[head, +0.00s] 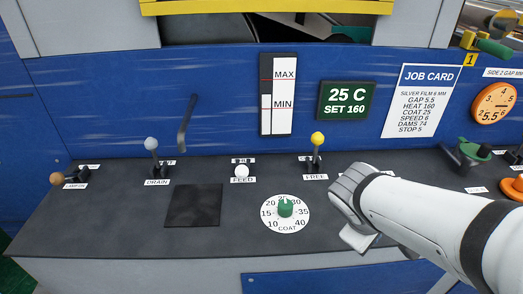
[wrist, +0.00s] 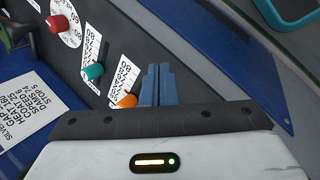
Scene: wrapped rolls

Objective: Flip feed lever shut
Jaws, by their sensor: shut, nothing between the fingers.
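The feed lever (head: 241,171) has a white knob and stands at the middle of the dark console. Its FEED label (head: 243,180) lies just in front, and a second small label behind it is too small to read. The knob hides most of the lever's stem. My gripper (wrist: 158,72) shows in the wrist view with its two blue-grey fingers together and empty. It is beside an orange knob (wrist: 127,101) with a printed scale. I cannot make out my fingers in the head view, where my white arm reaches in from the right. The feed lever is not in the wrist view.
The grey-knobbed drain lever (head: 151,144) stands left, the yellow-knobbed free lever (head: 317,139) right. A green coat dial (head: 286,207) is in front. A dark square plate (head: 194,205) lies front left. My arm covers the console's right part. A job card (head: 423,100) hangs behind.

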